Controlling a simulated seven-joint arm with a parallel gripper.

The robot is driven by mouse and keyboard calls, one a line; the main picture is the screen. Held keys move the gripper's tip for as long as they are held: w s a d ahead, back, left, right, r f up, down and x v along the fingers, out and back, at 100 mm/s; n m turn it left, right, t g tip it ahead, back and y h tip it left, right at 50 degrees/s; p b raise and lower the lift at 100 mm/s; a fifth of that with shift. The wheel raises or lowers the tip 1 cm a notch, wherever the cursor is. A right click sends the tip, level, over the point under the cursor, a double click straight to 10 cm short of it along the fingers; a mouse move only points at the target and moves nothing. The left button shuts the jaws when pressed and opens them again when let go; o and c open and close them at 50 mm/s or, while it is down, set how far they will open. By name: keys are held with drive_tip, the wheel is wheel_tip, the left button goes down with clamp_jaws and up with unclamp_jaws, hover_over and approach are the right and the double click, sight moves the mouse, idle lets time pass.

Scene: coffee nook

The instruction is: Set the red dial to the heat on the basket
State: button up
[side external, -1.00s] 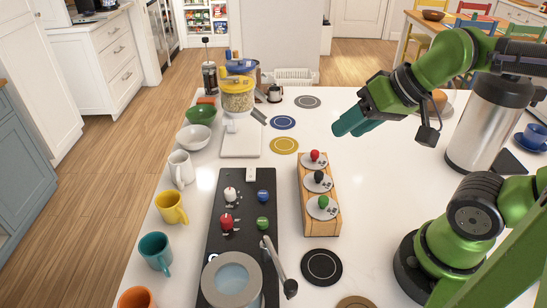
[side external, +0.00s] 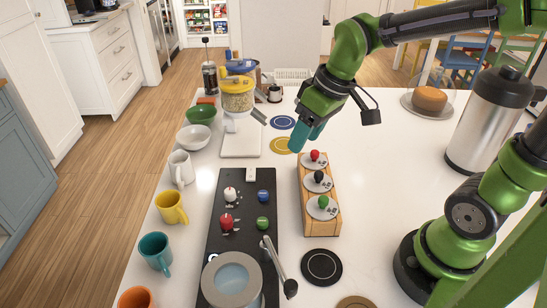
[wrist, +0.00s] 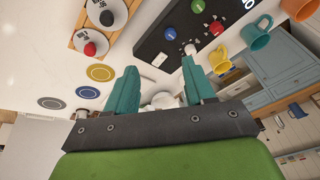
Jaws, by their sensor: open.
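A red knob (side external: 315,155) sits on a white dial plate at the far end of a wooden box (side external: 333,222), with black (side external: 319,175) and green (side external: 323,201) knobs nearer. The wrist view shows this red knob (wrist: 90,48) at upper left. A second red knob (side external: 226,220) is on the black panel (side external: 233,187); it also shows in the wrist view (wrist: 216,29). The dial markings are too small to read. A white basket (side external: 293,75) stands at the back; no heat mark is readable on it. My gripper (side external: 307,139) is open and empty, above and just beyond the box's far end.
White, blue and green knobs share the black panel, with a lever (side external: 279,267) at its near end. Mugs and bowls line the left edge. A steel urn (side external: 486,125) is at right. The counter right of the box is clear.

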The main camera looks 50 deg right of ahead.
drive_tip(key=w+a+f+n+g+y, duration=0.1)
drive_tip(key=w+a+f+n+g, duration=0.1)
drive_tip(key=w+a+n, duration=0.35)
drive_tip(key=n+g+y, duration=0.1)
drive_tip(key=n+y, duration=0.1)
drive_tip(key=n, duration=0.9)
approach(226, 218)
drive_tip(key=x, duration=0.8)
drive_tip(key=shift+w+a+f, duration=0.1)
drive_tip(key=shift+a+f, duration=0.05)
drive_tip(key=shift+f, duration=0.1)
clamp_jaws()
